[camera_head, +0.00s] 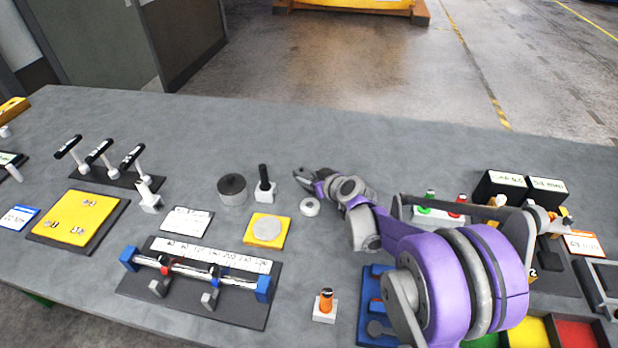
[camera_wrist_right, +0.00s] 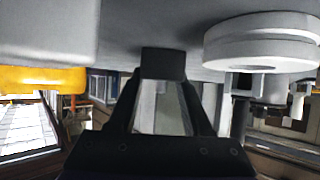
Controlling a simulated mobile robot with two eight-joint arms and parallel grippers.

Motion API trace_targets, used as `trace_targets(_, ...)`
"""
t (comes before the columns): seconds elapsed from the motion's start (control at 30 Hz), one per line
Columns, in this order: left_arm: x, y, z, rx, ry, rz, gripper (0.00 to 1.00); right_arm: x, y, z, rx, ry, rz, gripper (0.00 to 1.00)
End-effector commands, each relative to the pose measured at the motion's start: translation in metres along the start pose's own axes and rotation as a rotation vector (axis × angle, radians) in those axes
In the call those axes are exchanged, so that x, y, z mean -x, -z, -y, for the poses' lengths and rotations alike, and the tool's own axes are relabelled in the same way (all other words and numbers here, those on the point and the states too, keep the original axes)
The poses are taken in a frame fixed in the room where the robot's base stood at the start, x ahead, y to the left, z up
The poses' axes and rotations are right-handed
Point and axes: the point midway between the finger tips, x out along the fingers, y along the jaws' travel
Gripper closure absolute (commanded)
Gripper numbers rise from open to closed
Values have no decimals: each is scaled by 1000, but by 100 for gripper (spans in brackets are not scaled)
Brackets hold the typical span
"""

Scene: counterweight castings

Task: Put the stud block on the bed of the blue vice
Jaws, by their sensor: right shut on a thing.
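My right gripper (camera_head: 299,174) is over the middle of the table, its jaws shut. What they hold is too small and hidden to make out; the jaws (camera_wrist_right: 162,62) fill the middle of the right wrist view. A pale block with a black stud (camera_head: 264,185) stands upright just left of the gripper, seemingly apart from it. A pale block with an orange stud (camera_head: 325,306) stands near the front edge. A blue fixture (camera_head: 370,325), probably the blue vice, is partly hidden behind my right arm. My left gripper is not in view.
A pale ring (camera_head: 310,207) lies just below the gripper. A grey cylinder (camera_head: 232,190), a yellow plate with a disc (camera_head: 251,240) and a blue-ended rail fixture (camera_head: 258,312) are to the left. Coloured trays (camera_head: 575,333) and black boxes (camera_head: 500,187) are at right. The table's back middle is clear.

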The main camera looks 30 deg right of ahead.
Motion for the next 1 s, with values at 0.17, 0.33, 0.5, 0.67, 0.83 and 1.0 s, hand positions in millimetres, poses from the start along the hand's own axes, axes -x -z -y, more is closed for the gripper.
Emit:
trace_targets(0.17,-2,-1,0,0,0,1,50,-1,-2,0,-1,0,-1,100)
trace_targets(0.33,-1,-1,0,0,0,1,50,-1,-2,0,0,0,0,20)
trace_targets(0.5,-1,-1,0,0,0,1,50,-1,-1,0,0,0,0,20)
trace_targets(0.67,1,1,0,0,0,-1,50,1,1,0,0,0,0,20)
trace_targets(0.83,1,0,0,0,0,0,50,21,0,0,0,-2,1,20)
trace_targets(1.0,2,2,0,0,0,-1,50,57,1,-1,-1,-3,1,20)
